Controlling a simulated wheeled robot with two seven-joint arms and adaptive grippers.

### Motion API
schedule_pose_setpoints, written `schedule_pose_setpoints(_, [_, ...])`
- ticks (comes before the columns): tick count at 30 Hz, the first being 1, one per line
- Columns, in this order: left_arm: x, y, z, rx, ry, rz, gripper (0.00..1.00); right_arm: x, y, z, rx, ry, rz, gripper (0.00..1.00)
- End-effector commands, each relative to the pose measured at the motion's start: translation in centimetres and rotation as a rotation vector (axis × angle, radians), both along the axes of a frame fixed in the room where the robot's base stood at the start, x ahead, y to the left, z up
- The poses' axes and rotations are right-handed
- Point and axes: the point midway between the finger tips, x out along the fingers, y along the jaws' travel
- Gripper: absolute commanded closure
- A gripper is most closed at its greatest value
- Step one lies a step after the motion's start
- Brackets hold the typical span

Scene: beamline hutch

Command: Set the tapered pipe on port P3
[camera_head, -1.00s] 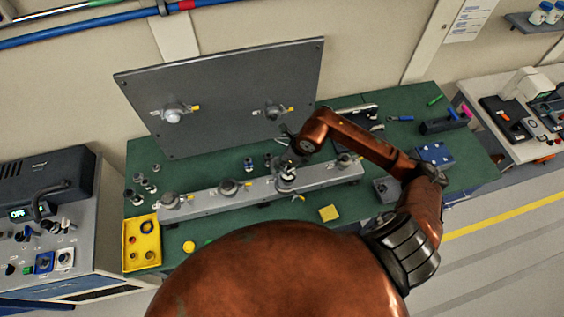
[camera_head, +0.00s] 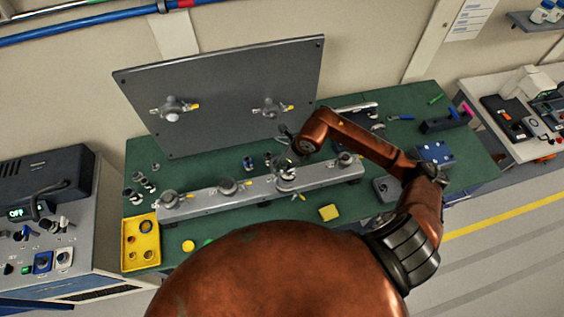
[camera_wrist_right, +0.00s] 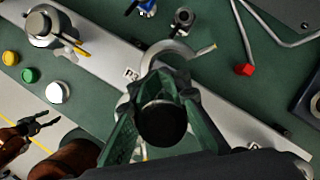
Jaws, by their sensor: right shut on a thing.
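My right gripper (camera_wrist_right: 160,105) is shut on a dark round piece, the tapered pipe (camera_wrist_right: 161,124), seen nearly end-on in the wrist view. Port P3 is on the grey rail (camera_head: 205,197); its label (camera_wrist_right: 131,74) shows just left of the fingers. A pale ring-shaped clamp (camera_wrist_right: 168,55) shows beyond the fingertips. The gripper and pipe hide the port's middle, so I cannot tell whether the pipe touches it. In the head view my right gripper (camera_head: 284,166) is over the rail, partly hidden by its arm. My left gripper (camera_wrist_right: 38,124) looks open and empty at the wrist view's lower left.
Another clamped port (camera_wrist_right: 45,25) stands on the rail at upper left. A grey upright panel (camera_head: 225,95) with two ports stands behind. Loose fittings (camera_head: 146,186) stand on the green bench.

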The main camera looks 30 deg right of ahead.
Motion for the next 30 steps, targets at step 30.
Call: schedule_pose_setpoints(30, [-0.08, 0.03, -0.71, 0.0, 0.001, 0.0, 0.48, -0.04, 0.06, -0.23, 0.0, 0.001, 0.0, 1.0])
